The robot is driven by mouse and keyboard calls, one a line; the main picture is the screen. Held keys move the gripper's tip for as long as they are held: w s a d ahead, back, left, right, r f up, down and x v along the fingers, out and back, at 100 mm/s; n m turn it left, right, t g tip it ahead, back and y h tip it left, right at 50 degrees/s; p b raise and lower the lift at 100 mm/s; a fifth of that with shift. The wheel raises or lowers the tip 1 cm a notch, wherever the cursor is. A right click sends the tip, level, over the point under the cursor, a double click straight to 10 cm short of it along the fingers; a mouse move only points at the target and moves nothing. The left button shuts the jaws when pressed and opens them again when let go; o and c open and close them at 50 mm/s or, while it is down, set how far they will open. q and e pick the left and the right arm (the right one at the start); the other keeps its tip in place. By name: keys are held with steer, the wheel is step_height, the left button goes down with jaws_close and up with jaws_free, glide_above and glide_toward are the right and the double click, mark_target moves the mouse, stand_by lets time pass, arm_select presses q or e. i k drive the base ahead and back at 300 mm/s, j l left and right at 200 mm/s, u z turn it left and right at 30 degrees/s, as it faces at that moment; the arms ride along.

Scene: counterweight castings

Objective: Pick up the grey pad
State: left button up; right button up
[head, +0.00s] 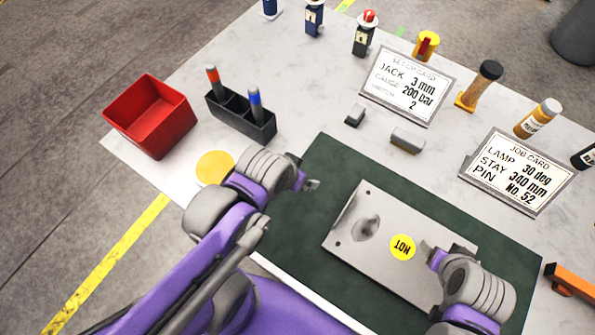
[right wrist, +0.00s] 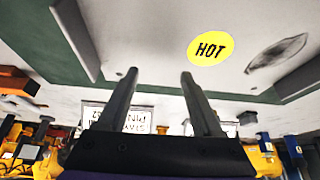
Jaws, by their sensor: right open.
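Two small grey blocks lie on the white table behind the green mat in the head view: a darker one (head: 354,116) and a wider, lighter one (head: 407,140). I cannot tell which is the grey pad. My right gripper (head: 431,253) is at the right end of the metal plate (head: 355,225), well in front of both blocks. In the right wrist view its two fingers (right wrist: 160,85) are apart with nothing between them. My left gripper (head: 310,185) is over the left part of the mat, beside the plate; its jaw opening is unclear.
The plate bears a yellow HOT sticker (head: 402,247) and lies on the green mat (head: 322,165). A red bin (head: 150,115), black pen holder (head: 240,118) and yellow disc (head: 214,167) stand left. Two cards (head: 408,85) (head: 516,172) and several bottles and tools line the back right.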

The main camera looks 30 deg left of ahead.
mark_target(356, 114)
steer(key=k+l+z, duration=0.2)
steer(key=k+l, duration=0.2)
steer(key=l+u, duration=0.15)
steer(key=l, duration=0.2)
steer(key=k+l+u, duration=0.15)
steer(key=l, duration=0.2)
steer(key=i, duration=0.55)
